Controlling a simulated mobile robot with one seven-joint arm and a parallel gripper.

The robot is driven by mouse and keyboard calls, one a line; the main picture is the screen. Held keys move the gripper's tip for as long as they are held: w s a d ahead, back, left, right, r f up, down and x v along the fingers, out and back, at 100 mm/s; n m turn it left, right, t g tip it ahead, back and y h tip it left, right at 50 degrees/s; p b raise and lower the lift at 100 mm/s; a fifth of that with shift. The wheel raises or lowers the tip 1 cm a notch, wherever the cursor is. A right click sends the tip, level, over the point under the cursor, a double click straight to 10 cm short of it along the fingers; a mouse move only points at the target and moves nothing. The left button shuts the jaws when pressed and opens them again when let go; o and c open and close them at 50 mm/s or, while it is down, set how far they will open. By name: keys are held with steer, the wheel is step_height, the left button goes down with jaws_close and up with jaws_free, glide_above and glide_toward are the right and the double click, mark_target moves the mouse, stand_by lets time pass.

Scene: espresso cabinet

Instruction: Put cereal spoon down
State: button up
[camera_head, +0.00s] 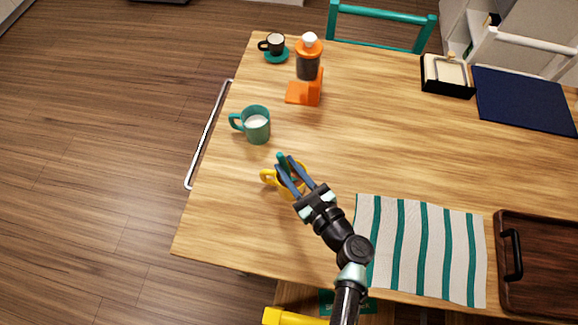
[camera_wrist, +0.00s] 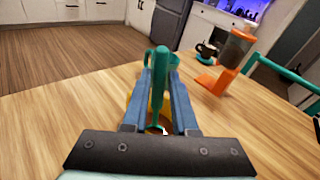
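The spoon (camera_wrist: 160,75) is teal-green, its handle upright between the two blue fingers of my gripper (camera_wrist: 161,80). It also shows in the head view (camera_head: 281,157), just past the fingertips. The fingers lie close on both sides of the handle and look shut on it. A yellow mug (camera_head: 268,177) stands on the table directly under my gripper, mostly hidden by the fingers. It shows in part between and beside the fingers in the wrist view. The spoon's lower end is at the mug, but I cannot tell whether it touches it.
A teal mug (camera_head: 257,127) with white contents stands just beyond. An orange dispenser (camera_head: 309,72) and a dark cup (camera_head: 274,44) on a teal saucer (camera_head: 277,57) are farther back. A striped cloth (camera_head: 412,250) and a dark tray (camera_head: 545,270) lie right. The middle table is clear.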

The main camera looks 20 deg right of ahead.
steer(key=o, duration=0.4)
stand_by(0.3)
steer(key=v, duration=0.3)
steer(key=f+p+v, duration=0.1)
steer(key=v, duration=0.2)
steer(key=p+v, duration=0.1)
steer(key=v, duration=0.3)
steer(key=shift+f, duration=0.2)
